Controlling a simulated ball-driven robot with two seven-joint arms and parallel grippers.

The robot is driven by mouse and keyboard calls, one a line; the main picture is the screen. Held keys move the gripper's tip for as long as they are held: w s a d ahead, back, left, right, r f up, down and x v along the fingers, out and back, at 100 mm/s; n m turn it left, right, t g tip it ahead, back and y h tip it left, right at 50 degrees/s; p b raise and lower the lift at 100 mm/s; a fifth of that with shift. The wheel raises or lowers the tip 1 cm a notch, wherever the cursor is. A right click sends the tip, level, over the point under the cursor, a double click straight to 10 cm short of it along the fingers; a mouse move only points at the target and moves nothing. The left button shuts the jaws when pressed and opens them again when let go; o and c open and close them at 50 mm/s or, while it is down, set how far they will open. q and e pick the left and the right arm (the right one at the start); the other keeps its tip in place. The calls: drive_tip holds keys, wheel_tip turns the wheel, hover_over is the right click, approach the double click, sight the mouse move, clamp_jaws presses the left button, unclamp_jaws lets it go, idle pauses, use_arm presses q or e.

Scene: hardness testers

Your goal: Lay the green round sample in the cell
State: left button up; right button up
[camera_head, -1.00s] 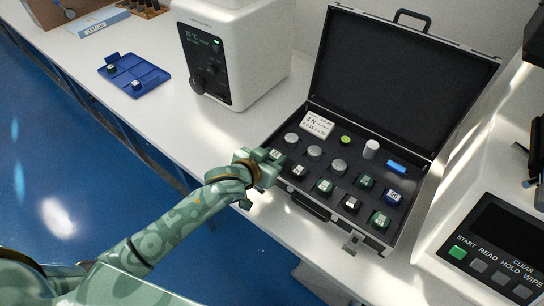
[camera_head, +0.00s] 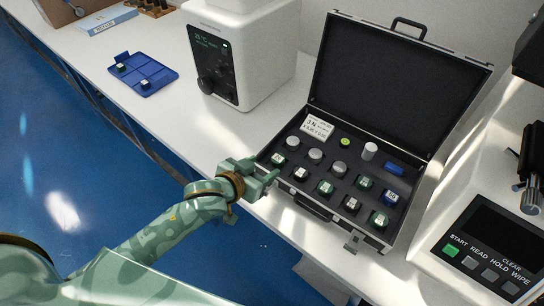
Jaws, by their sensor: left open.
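The open dark case (camera_head: 318,213) holds several small samples with pale tops. Dark green ones include one at the front left (camera_head: 278,160), one in the middle (camera_head: 326,188), one to the right (camera_head: 364,183) and one at the front right (camera_head: 379,219). My left gripper (camera_head: 273,178) is open and empty, at the case's front left edge beside the front left green sample. My right gripper is out of view.
A white machine (camera_head: 262,62) with a dark panel stands between tray and case. The raised case lid (camera_head: 395,85) blocks the back. A button console (camera_head: 487,250) stands at the right. White bench is clear in front of the machine.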

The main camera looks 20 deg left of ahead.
use_arm(q)
drive_tip(key=shift+p+v, duration=0.4)
drive_tip(key=shift+v, duration=1.45)
drive_tip(key=shift+w+r, duration=0.1)
drive_tip(key=shift+r, duration=0.1)
